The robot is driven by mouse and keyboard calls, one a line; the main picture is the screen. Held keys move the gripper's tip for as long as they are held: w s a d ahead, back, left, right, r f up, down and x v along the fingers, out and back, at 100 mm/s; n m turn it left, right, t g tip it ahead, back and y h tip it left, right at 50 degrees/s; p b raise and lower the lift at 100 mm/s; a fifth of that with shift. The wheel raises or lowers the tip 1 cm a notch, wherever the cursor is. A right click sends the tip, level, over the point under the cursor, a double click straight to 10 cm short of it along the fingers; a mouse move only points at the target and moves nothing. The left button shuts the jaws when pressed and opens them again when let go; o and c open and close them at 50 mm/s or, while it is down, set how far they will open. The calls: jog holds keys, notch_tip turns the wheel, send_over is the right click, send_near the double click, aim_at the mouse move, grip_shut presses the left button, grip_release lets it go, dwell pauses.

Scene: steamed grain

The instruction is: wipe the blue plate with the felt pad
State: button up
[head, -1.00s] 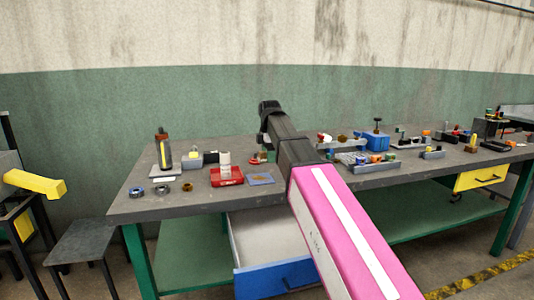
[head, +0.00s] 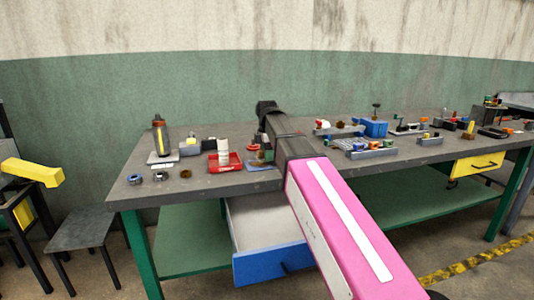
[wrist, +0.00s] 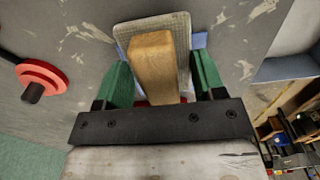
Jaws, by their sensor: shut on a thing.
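My gripper (wrist: 154,88) has green fingers shut on the tan wooden handle of the felt pad (wrist: 181,25) in the wrist view. The pad's pale grey face lies beyond the handle and covers most of the blue plate (wrist: 200,40). Only a blue strip of the plate shows beside the pad. I cannot tell whether pad and plate touch. In the head view the blue plate (head: 258,168) lies near the bench's front edge, partly hidden by my arm and gripper. Any mark under the pad is hidden.
A red tray (head: 226,162) with a white cylinder stands left of the plate. A red disc with a dark knob (wrist: 42,76) is close by in the wrist view. A bottle (head: 160,140) and several rings stand further left. An open drawer (head: 265,230) juts out below.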

aim_at(248, 166)
jog(key=shift+f, duration=1)
dwell(0.5)
jog(key=shift+a, duration=0.15)
jog(key=shift+s+a, duration=0.3)
jog(key=shift+a, duration=0.65)
jog(key=shift+s+a, duration=0.25)
jog(key=shift+a, duration=0.75)
jog(key=shift+s+a, duration=0.3)
jog(key=shift+a, duration=0.65)
jog(key=shift+s+a, duration=0.2)
jog(key=shift+a, duration=0.35)
jog(key=shift+c, duration=0.6)
jog(key=shift+a, duration=0.15)
jog(key=shift+c, duration=1.1)
jog(key=shift+r, duration=0.1)
